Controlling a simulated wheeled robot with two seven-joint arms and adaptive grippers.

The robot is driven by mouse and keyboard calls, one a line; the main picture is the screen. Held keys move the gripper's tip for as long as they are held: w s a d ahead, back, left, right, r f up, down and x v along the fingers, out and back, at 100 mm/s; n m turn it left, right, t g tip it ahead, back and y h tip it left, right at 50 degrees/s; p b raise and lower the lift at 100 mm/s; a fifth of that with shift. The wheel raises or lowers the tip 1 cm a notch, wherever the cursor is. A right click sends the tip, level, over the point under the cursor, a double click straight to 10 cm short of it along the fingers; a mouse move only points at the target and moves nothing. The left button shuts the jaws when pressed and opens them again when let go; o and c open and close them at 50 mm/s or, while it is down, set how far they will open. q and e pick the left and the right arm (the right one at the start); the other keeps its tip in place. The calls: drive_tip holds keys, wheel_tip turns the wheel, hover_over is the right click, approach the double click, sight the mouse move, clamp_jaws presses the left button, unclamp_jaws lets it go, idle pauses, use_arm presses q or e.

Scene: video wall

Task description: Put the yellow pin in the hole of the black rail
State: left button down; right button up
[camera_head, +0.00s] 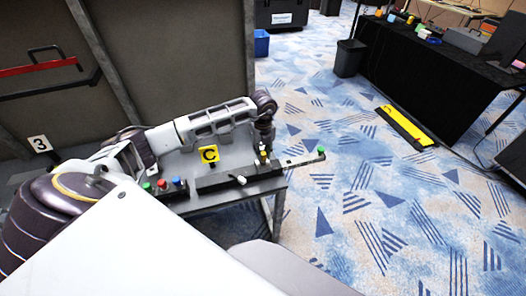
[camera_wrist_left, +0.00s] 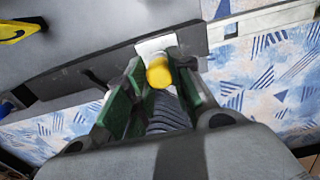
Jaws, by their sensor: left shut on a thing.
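My left gripper (camera_head: 264,150) is over the far right part of the grey table (camera_head: 228,158), pointing down. In the left wrist view its green-sided fingers (camera_wrist_left: 156,78) are shut on the yellow pin (camera_wrist_left: 158,72), whose round yellow end shows between them. The pin also shows as a small yellow spot in the head view (camera_head: 263,156). The black rail (camera_head: 222,182) runs along the table's front edge, and a dark strip of it shows in the wrist view (camera_wrist_left: 92,74). The hole is not visible, so I cannot tell whether the pin is in it. My right gripper is not in view.
A yellow C sign (camera_head: 209,155) stands on the table behind the rail. Green, red and blue knobs (camera_head: 162,184) are at its left. Patterned carpet lies beyond; a black-draped table (camera_head: 405,75) stands far right.

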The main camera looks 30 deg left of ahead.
use_arm(q)
drive_tip(key=shift+f+b, duration=0.5)
drive_tip(key=shift+f, duration=0.35)
idle(0.7)
drive_tip(key=c, duration=0.7)
unclamp_jaws()
drive_tip(key=shift+r, duration=0.2)
drive_tip(key=shift+r+p, duration=2.2)
drive_tip(key=shift+r, duration=1.15)
